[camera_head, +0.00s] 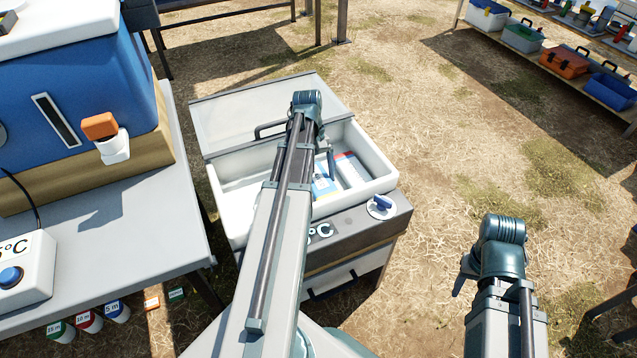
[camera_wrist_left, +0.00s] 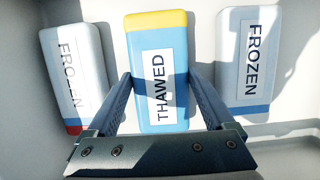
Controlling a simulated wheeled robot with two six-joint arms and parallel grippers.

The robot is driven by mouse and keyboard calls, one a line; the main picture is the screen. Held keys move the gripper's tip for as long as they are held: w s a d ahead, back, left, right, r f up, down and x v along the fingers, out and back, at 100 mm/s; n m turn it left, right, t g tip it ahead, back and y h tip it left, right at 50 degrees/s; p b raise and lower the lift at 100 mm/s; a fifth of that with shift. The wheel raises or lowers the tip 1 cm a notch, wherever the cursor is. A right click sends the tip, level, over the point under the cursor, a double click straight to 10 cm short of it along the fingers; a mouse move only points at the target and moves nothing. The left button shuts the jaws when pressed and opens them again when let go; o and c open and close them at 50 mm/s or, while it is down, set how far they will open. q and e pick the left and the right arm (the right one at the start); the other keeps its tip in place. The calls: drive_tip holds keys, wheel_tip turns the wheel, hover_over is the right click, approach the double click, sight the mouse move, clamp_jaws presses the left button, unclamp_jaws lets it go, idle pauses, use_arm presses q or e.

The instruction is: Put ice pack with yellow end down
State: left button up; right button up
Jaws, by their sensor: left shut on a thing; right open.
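The ice pack with a yellow end (camera_wrist_left: 155,22) is light blue with a white label reading THAWED. My left gripper (camera_wrist_left: 160,82) is shut on it, with one finger along each long side. The pack is inside the open white freezer box (camera_head: 372,160); in the head view a blue part of it (camera_head: 321,186) shows beside my arm. Whether it touches the floor of the box is unclear. My right gripper (camera_head: 466,276) is open and empty, over the ground to the right; its fingers are partly hidden.
White packs marked FROZEN lie on the left (camera_wrist_left: 75,75) and right (camera_wrist_left: 249,62) of the held pack, with small gaps. The box's raised lid (camera_head: 235,108) is behind. A grey table (camera_head: 110,240) with a blue container (camera_head: 85,85) stands left.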

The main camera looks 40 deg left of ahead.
use_arm(q)
drive_tip(key=shift+f, duration=0.15)
drive_tip(key=o, duration=1.5)
drive_tip(key=shift+c, duration=0.2)
drive_tip(key=p+v, duration=1.1)
drive_tip(key=v, duration=0.1)
drive_tip(key=shift+p, duration=0.4)
